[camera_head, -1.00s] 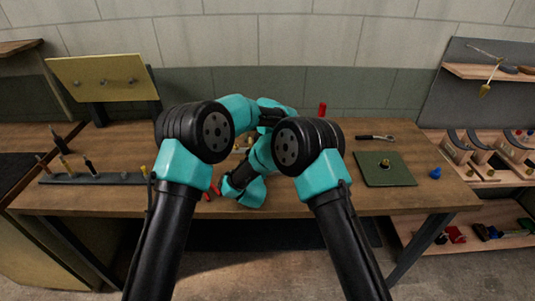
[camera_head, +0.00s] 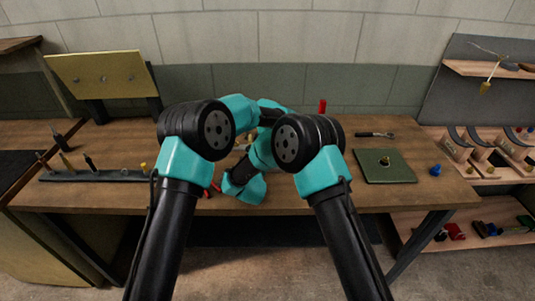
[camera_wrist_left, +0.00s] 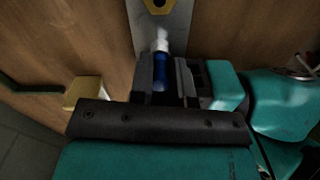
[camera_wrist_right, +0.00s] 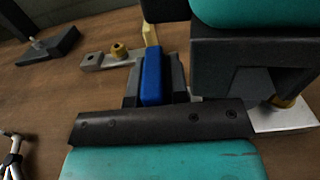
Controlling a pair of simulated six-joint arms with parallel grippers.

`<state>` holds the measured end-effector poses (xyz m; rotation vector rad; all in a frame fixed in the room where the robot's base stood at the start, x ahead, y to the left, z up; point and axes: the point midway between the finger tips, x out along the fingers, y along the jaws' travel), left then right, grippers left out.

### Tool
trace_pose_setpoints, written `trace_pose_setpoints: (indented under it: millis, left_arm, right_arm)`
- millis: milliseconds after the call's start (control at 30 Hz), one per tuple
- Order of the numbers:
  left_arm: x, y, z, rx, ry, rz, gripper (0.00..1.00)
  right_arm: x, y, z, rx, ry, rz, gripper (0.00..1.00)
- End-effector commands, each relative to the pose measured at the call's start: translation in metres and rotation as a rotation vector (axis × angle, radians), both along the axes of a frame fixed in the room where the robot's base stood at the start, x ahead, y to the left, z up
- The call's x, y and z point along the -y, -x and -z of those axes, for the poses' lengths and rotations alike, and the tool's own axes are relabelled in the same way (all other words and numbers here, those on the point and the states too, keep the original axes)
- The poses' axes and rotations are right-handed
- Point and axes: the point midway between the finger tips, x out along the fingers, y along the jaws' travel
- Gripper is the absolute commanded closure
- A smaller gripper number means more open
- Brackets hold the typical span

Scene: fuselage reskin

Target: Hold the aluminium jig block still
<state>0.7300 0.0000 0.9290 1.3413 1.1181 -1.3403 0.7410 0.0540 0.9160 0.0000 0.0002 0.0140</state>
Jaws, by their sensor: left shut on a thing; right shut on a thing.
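In the head view my two arms cover the middle of the bench, and both gripper tips are hidden behind them. In the left wrist view my left gripper (camera_wrist_left: 165,85) is shut on a blue cylinder with a pale tip (camera_wrist_left: 160,68), over a grey metal plate (camera_wrist_left: 146,32) with a brass hexagonal fitting (camera_wrist_left: 158,5). In the right wrist view my right gripper (camera_wrist_right: 153,85) is shut on an upright blue bar (camera_wrist_right: 152,75). A silvery metal strip (camera_wrist_right: 290,118) with a brass part shows at right, partly hidden by my other arm. Which piece is the jig block, I cannot tell.
A green mat (camera_head: 385,168), a blue knob (camera_head: 435,170) and a dark tool (camera_head: 375,134) lie at the right of the bench. A rack of upright tools (camera_head: 95,175) stands at left. A red cylinder (camera_head: 322,106) stands behind my arms. Small metal fittings (camera_wrist_right: 92,62) show in the right wrist view.

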Motion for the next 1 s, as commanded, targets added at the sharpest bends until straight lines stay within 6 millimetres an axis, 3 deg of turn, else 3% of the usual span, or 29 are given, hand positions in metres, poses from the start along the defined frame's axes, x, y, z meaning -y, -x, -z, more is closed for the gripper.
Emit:
trace_pose_setpoints:
  millis: [67,100,400,767,1000]
  left_arm:
    - [0.0,0.0,0.002,-0.001,0.0,0.0,1.0]
    - [0.0,0.0,0.002,-0.001,0.0,0.0,0.82]
    - [0.0,0.0,0.002,-0.002,0.0,0.0,0.53]
    - [0.0,0.001,0.001,-0.004,-0.001,0.001,0.53]
    - [0.001,0.002,-0.01,-0.004,-0.002,0.001,0.53]
  right_arm:
    - [0.0,0.0,0.0,0.001,0.0,0.0,1.0]
    - [0.0,0.0,0.0,0.001,0.0,0.0,1.0]
    - [0.0,0.0,0.0,0.001,0.0,0.0,1.0]
    - [0.001,-0.001,0.0,0.001,-0.001,0.0,1.0]
    - [0.001,-0.001,0.0,0.0,-0.001,0.001,1.0]
